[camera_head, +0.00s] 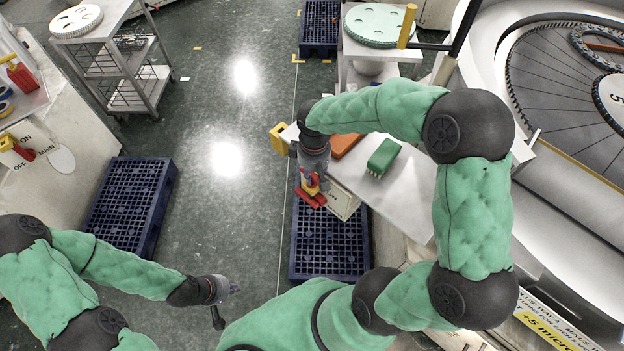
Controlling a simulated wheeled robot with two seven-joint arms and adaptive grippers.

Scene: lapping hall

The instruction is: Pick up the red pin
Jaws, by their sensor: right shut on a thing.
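My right gripper (311,187) points down at the front-left corner of the white worktop, over the blue pallet. It is shut on a red piece, which I take to be the red pin (317,201). Small yellow and blue parts show just above the red at the fingers. The fingers hide part of the pin. My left gripper (228,305) is at the bottom centre, over the open floor. Its two fingers are spread apart with nothing between them.
A green block (383,157) and an orange item (345,145) lie on the white worktop (400,205). A blue pallet (330,247) is below; another pallet (130,207) lies left. A round machine (560,90) fills the right. The middle floor is clear.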

